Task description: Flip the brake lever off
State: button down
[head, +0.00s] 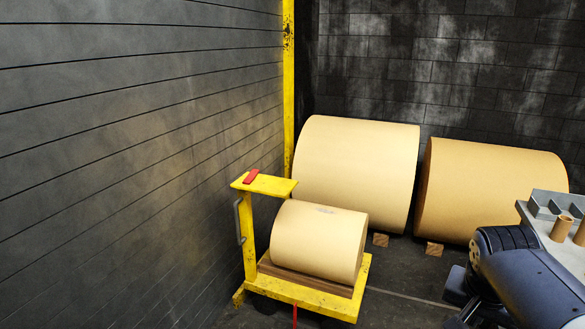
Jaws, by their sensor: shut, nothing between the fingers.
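A yellow cart (302,292) stands by the left wall and carries a cream paper roll (318,240) on a brown wooden base. A thin red bar (295,316) shows at the cart's front edge and runs out of the picture at the bottom. It looks like the brake lever, but its lower end is cut off, so I cannot tell its position. A flat red piece (251,176) lies on the yellow plate on top of the cart's post. My gripper is not in view; only part of my arm shows at the lower right.
Two large paper rolls (355,172) (490,188) lie behind the cart, with wooden blocks (380,240) by them. A grey handle (239,218) is on the cart's post. A grey tray (546,222) with brown tubes stands at right. Floor right of the cart is clear.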

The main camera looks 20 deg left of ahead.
aim_at(254, 173)
jog(key=i+j+u, duration=0.2)
jog(key=i+j, duration=0.6)
jog(key=j, duration=0.2)
jog(key=i+j+u, duration=0.2)
jog(key=i+j, duration=0.65)
jog(key=i+j+u, duration=0.2)
jog(key=i+j, duration=0.6)
jog(key=i, duration=0.1)
